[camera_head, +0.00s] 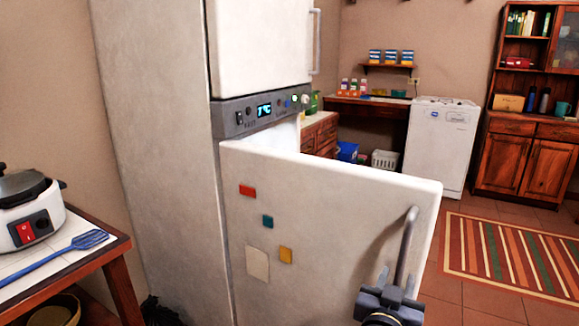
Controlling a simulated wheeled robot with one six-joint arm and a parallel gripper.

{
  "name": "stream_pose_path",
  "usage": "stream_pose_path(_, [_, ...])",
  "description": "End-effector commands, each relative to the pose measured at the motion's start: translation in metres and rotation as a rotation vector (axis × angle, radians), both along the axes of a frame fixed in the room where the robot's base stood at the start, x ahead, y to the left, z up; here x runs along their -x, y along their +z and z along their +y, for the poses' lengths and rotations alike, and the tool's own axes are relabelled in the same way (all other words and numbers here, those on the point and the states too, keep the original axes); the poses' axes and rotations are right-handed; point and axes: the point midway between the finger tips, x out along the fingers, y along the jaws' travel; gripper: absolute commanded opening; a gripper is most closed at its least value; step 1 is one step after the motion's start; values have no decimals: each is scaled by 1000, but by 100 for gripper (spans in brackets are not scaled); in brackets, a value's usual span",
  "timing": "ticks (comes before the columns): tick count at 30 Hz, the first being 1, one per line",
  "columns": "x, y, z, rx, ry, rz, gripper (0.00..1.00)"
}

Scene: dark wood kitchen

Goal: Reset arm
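My gripper (396,282) is at the bottom of the view, at the lower part of the grey handle (407,240) on the fridge's lower door (330,210). Its fingertips overlap the handle's lower end. Whether they are closed on it, around it or only beside it, I cannot tell. The lower door stands open, swung out towards me, with coloured magnets and a pale note on its face. The tall white fridge (160,150) is behind it; its upper door (262,45) is shut. The lower door hides most of the interior.
At left, a wooden table (105,255) holds a white cooker (30,218) and a blue slotted spatula (70,248). A white appliance (438,145) and a wooden cabinet (525,160) stand at the back right. A striped rug (515,255) lies on the tiled floor.

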Motion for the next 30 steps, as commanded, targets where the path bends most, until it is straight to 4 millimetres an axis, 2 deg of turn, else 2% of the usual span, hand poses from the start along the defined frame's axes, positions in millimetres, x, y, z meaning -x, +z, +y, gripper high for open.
stream_pose_path(6, [-29,-1,-17,0,-4,0,35])
stream_pose_path(12, [-45,-1,-26,0,-2,1,35])
stream_pose_path(30, [-44,-3,-26,-3,5,9,35])
